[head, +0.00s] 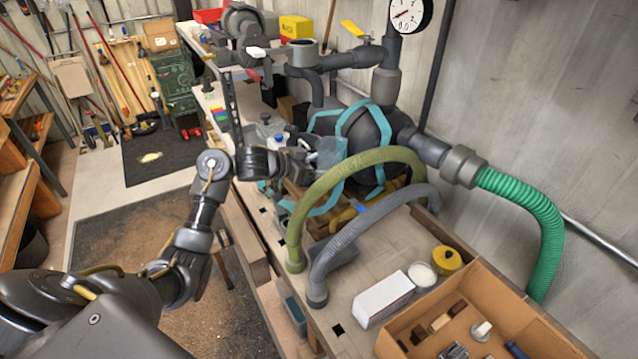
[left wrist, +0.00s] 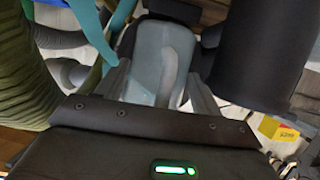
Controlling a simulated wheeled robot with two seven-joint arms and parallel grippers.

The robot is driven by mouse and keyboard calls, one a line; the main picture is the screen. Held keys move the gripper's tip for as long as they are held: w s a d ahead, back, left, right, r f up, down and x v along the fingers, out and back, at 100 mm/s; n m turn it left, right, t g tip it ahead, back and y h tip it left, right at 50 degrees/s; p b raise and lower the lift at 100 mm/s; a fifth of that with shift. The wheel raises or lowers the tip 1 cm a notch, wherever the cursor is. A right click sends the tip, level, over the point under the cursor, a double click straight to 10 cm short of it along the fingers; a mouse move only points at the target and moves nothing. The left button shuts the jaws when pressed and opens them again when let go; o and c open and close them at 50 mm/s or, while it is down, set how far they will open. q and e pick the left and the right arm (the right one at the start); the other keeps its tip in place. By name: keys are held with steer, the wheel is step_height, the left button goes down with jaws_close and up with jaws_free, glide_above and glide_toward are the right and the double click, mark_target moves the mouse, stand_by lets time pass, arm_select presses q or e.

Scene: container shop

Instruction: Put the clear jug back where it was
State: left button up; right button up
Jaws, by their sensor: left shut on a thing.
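My left arm reaches in from the left over the workbench in the head view. My left gripper (head: 308,158) is shut on the clear jug (head: 331,152), beside the dark tank with teal straps (head: 364,135). The jug is pale and see-through, and the gripper partly hides it in the head view. In the left wrist view the jug (left wrist: 160,62) sits between the two fingers of the left gripper (left wrist: 158,85), and its handle shows. I cannot tell whether its base touches anything. My right gripper is not in view.
A green ribbed hose (head: 345,170) and a grey hose (head: 365,208) arch over the bench close to the gripper. Dark pipes stand behind. A cardboard box with small parts (head: 530,318) and a white box (head: 383,299) lie at the front right.

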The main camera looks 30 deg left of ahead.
mark_target(319, 181)
arm_select(q)
steer(key=shift+s+f+p, duration=0.1)
steer(key=shift+f+p, duration=0.25)
steer(key=shift+f, duration=2.3)
steer(key=shift+f+p, duration=0.3)
steer(key=shift+f, duration=0.35)
steer(key=shift+w+f, duration=0.1)
steer(key=shift+w, duration=0.1)
steer(key=o, duration=1.1)
steer(key=shift+f, duration=0.15)
